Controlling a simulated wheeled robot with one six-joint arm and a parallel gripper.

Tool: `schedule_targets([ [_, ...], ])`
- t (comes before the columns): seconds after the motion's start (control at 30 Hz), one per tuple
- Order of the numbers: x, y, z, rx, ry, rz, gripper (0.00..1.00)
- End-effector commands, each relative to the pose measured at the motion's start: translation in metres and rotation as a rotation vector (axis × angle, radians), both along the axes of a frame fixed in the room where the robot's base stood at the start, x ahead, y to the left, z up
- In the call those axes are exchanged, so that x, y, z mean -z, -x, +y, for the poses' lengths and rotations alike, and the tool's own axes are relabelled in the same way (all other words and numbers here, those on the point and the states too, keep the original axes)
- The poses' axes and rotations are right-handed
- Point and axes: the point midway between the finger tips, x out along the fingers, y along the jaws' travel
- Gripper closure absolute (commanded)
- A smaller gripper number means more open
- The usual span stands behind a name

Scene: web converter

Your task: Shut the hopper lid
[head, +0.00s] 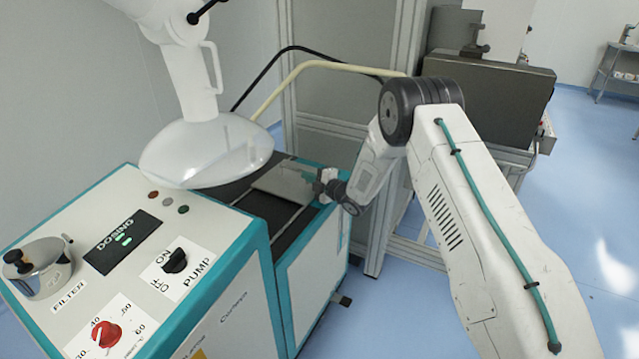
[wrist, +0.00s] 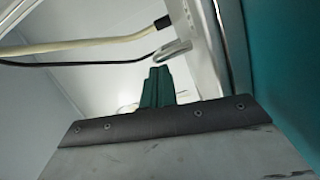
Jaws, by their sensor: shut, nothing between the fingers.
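A flat grey plate (head: 284,184), seemingly the hopper lid, lies across dark rails on top of the teal-edged machine (head: 232,268). It covers part of the dark top; dark areas show on both sides of it. My gripper (head: 326,181) is at the plate's right end; contact is unclear in the head view. In the wrist view my gripper (wrist: 158,80) is shut with green fingers together and nothing between them. A curved metal loop (wrist: 172,52) shows just beyond the fingertips; I cannot tell whether it is a handle of the plate.
A white domed vessel (head: 205,150) hangs over the machine, left of the plate. A cream hose (head: 310,66) and a black hose run behind. A metal frame (head: 335,125) stands behind the machine. Blue floor (head: 590,230) is open on the right.

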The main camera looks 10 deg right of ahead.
Motion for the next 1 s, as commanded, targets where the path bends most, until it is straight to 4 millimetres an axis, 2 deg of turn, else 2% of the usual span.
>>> schedule_targets([
  [0.2, 0.0, -0.013, -0.006, -0.004, 0.001, 0.0, 1.0],
  [0.67, -0.001, -0.016, -0.012, 0.003, -0.001, -0.001, 1.0],
  [0.77, -0.003, -0.012, -0.008, 0.003, -0.001, -0.001, 1.0],
  [0.97, -0.009, 0.007, 0.014, -0.003, 0.0, 0.0, 1.0],
  [1.0, -0.009, 0.014, 0.007, 0.003, -0.001, 0.002, 1.0],
])
